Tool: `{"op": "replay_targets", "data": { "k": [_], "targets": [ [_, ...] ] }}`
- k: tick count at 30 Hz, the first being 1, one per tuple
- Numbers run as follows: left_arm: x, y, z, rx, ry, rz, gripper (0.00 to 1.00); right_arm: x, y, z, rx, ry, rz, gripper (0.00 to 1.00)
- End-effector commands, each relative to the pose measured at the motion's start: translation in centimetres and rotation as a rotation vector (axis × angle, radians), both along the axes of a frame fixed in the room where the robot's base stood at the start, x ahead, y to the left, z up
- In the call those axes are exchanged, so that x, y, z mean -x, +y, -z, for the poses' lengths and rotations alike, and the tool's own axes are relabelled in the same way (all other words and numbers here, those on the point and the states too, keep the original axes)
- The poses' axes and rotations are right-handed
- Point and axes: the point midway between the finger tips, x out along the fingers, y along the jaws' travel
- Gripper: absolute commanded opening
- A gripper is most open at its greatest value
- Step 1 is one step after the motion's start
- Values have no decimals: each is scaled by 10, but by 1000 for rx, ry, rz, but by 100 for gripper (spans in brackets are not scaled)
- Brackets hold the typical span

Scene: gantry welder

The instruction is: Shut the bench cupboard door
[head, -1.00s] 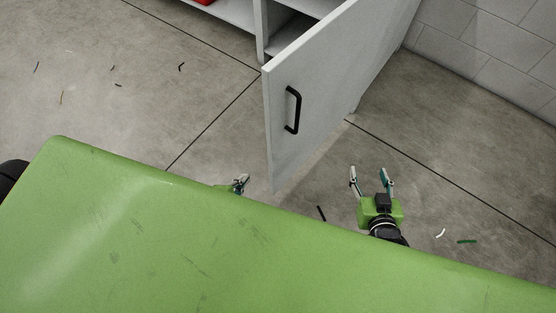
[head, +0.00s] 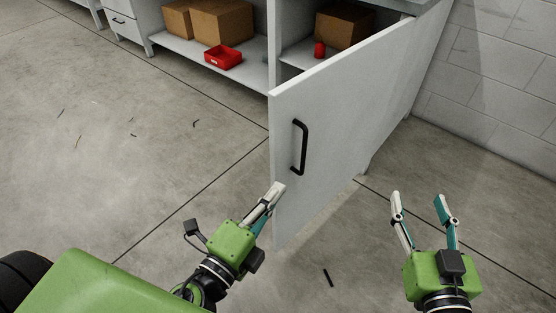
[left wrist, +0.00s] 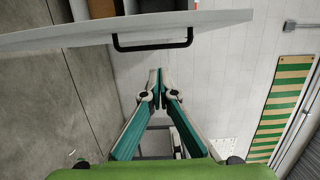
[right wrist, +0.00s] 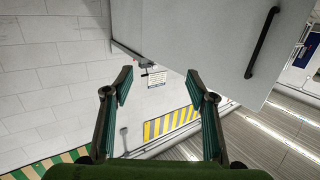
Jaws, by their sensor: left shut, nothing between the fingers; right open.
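The grey bench cupboard door (head: 345,120) stands wide open, swung out toward me, with a black bar handle (head: 299,147) near its free edge. The door also shows at the top of the left wrist view (left wrist: 215,20) and the right wrist view (right wrist: 200,40). My left gripper (head: 277,190) is shut and empty, by the door's lower free edge, below the handle; in the head view I cannot tell whether it touches the door. My right gripper (head: 419,200) is open and empty, to the right of the door, on the side with the handle.
The open cupboard holds a cardboard box (head: 343,27) and a red can (head: 320,49). On the shelf to the left are cardboard boxes (head: 222,22) and a red bin (head: 223,57). A block wall (head: 490,80) stands at the right. The floor is mostly clear, with small scraps.

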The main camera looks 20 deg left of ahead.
Motion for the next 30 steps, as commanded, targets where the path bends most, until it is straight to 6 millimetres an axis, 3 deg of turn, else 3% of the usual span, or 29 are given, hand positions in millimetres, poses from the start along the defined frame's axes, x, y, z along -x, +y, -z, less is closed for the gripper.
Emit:
{"op": "replay_targets", "data": {
  "k": [6, 13, 21, 30],
  "targets": [
    [-34, -6, -3, -2, -4, 0, 0, 11, -9, 40, 48, 192, 13, 52],
    [-70, -13, -2, -1, -3, 0, 0, 22, -15, 65, 76, 311, 20, 52],
    [-82, 19, 2, -3, 1, 0, 0, 11, -8, 42, 48, 191, 13, 52],
    [-84, 24, 1, 1, 1, 0, 0, 9, -7, 37, 42, 169, 12, 52]
  ]
}}
